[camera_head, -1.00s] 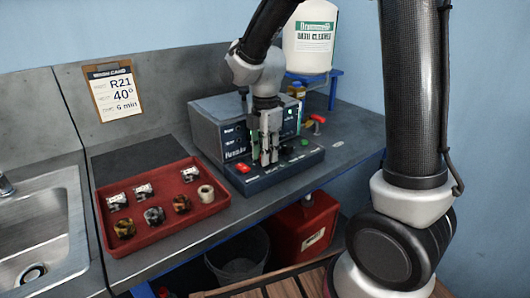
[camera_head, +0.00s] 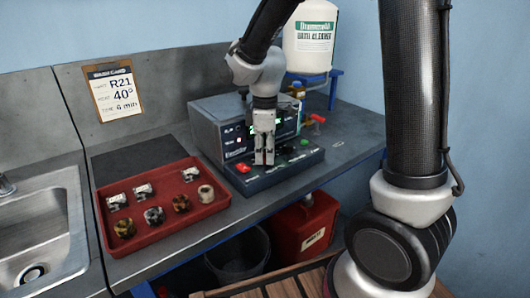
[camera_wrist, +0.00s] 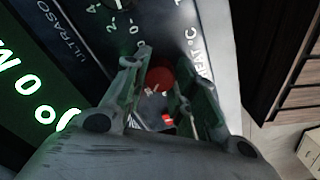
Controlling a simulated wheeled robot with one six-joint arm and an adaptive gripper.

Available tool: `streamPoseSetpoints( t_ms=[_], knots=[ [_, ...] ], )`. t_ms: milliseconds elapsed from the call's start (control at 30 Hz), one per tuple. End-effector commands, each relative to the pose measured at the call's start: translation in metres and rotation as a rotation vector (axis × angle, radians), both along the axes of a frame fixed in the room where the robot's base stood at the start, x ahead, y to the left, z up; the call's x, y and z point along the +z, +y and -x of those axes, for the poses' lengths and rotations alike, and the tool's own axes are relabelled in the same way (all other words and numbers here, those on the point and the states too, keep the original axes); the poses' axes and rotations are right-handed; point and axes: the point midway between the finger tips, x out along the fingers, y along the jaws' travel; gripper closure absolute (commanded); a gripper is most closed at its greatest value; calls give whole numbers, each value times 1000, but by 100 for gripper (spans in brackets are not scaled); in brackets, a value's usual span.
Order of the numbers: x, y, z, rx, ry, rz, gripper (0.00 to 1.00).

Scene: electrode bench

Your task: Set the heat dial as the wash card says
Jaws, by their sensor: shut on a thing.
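The wash card (camera_head: 114,92) hangs on a clipboard on the back panel. It reads R21 and 40°, with a time in minutes in smaller print. The grey bath unit (camera_head: 213,135) stands on the bench with a dark sloping control panel. My gripper (camera_head: 264,160) points down onto that panel and hides the dial in the head view. In the wrist view its fingers (camera_wrist: 158,85) are closed around a round red knob, the heat dial (camera_wrist: 160,79), beside the "HEAT °C" lettering. The dial's pointer and scale setting cannot be read.
Another dial with numbers (camera_wrist: 92,4) shows at the wrist view's top edge. A red button (camera_head: 243,168) and a green button (camera_head: 305,142) flank my gripper. A red tray (camera_head: 150,235) of small parts lies left, beside the sink (camera_head: 75,215). A cleaner jug (camera_head: 309,60) stands behind.

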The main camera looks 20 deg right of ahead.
Motion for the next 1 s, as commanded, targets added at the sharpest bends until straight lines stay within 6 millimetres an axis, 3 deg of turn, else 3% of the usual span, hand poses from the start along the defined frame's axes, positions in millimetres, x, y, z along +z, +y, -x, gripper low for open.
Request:
streamPoseSetpoints(
  t_ms=[500, 1000],
  knots=[
    [1, 0, -1, -458, -3, -1, 97],
    [1, 0, -1, -677, -3, -1, 97]
  ],
)
